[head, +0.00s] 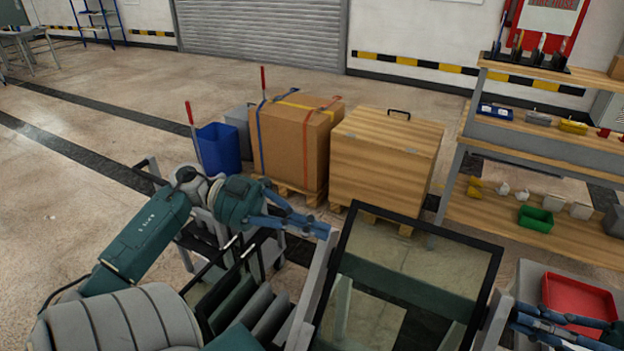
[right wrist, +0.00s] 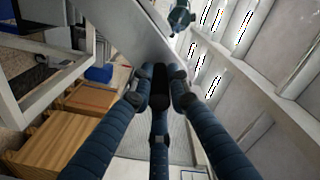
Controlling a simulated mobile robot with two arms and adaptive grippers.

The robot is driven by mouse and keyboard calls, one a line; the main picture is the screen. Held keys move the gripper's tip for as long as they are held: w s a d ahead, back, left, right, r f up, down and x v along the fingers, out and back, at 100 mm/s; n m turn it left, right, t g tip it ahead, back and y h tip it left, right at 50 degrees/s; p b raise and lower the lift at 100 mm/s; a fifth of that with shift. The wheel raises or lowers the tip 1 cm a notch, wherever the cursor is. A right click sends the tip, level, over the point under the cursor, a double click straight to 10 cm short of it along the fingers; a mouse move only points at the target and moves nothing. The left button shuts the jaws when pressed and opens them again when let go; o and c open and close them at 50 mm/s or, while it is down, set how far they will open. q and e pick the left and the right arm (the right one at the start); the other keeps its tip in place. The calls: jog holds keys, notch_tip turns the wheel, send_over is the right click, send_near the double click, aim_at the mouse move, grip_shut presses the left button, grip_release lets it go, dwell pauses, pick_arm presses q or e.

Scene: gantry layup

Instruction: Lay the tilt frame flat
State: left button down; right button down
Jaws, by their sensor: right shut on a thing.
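The tilt frame (head: 494,325) has grey side posts and stands tilted in the lower middle of the head view. A black-rimmed glass panel (head: 410,270) leans in it. My right gripper (head: 522,318) is beside the frame's right post. In the right wrist view the right gripper (right wrist: 162,88) is closed around a dark grip in front of a grey bar (right wrist: 140,35); the exact contact is partly hidden by the fingers. My left gripper (head: 318,229) is by the top of the frame's left post (head: 315,290); its finger opening is unclear.
A rack with dark panels (head: 235,300) stands left of the frame. Behind are a strapped carton (head: 290,145), a wooden crate (head: 385,160) and a blue bin (head: 218,150). A shelf bench (head: 545,150) and a red tray (head: 578,300) are at the right. Open floor lies at the left.

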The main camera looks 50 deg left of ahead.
jog(key=c, duration=1.6)
grip_release()
jog(key=shift+s+d+g, duration=0.1)
jog(key=shift+s+g, duration=0.2)
jog(key=shift+s, duration=0.15)
jog(key=shift+c, duration=0.2)
pick_arm(q)
jog(key=shift+w+f, duration=0.15)
jog(key=shift+w, duration=0.05)
pick_arm(e)
jog(key=shift+w+r, duration=0.1)
